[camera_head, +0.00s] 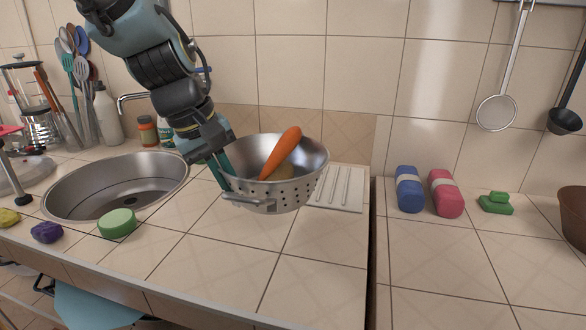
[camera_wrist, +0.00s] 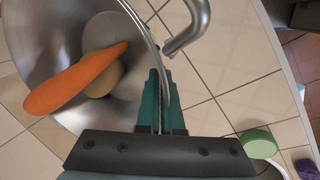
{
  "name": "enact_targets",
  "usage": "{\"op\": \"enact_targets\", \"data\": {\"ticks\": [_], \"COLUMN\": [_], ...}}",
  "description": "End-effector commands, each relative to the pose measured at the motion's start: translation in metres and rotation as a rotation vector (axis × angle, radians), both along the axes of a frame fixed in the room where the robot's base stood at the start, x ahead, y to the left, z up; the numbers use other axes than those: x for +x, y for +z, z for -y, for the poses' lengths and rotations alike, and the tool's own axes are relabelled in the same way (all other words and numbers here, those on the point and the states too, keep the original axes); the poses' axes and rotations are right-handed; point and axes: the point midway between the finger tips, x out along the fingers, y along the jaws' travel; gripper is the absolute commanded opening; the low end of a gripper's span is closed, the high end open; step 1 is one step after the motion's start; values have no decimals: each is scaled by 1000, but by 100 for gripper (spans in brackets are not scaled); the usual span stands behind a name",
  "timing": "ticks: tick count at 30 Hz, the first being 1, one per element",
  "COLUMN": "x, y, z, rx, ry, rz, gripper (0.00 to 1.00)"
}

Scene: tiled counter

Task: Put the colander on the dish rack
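The metal colander (camera_head: 290,195) has perforated sides and a side handle. It holds an orange carrot (camera_head: 282,153) and a yellowish round item, both also seen in the wrist view, where the colander (camera_wrist: 45,38) fills the upper left. My gripper (camera_head: 220,174) is at the colander's left rim. In the wrist view, the green fingers (camera_wrist: 161,100) close on the rim from both sides. The colander is over the counter; I cannot tell its exact clearance. A flat white ridged board (camera_head: 345,190), seemingly the dish rack, lies behind and right of it, partly hidden by the colander.
The round sink (camera_head: 105,190) is at left, with a green sponge (camera_head: 117,221) at its front edge. Blue (camera_head: 409,190) and red (camera_head: 446,193) packs stand at right, past a dark gap in the counter. The front counter is clear.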

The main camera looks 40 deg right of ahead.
Motion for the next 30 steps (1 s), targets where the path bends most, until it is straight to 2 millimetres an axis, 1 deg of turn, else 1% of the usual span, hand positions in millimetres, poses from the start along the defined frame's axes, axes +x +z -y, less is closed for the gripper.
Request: {"op": "enact_targets", "data": {"ticks": [5,18,24,30], "x": [18,74,92,103], "y": [3,3,3,2], "z": [28,116,143,160], "rx": [1,1,0,0], "ry": [-1,-1,1,-1], "rz": [1,1,2,1], "gripper": [0,0,0,0]}}
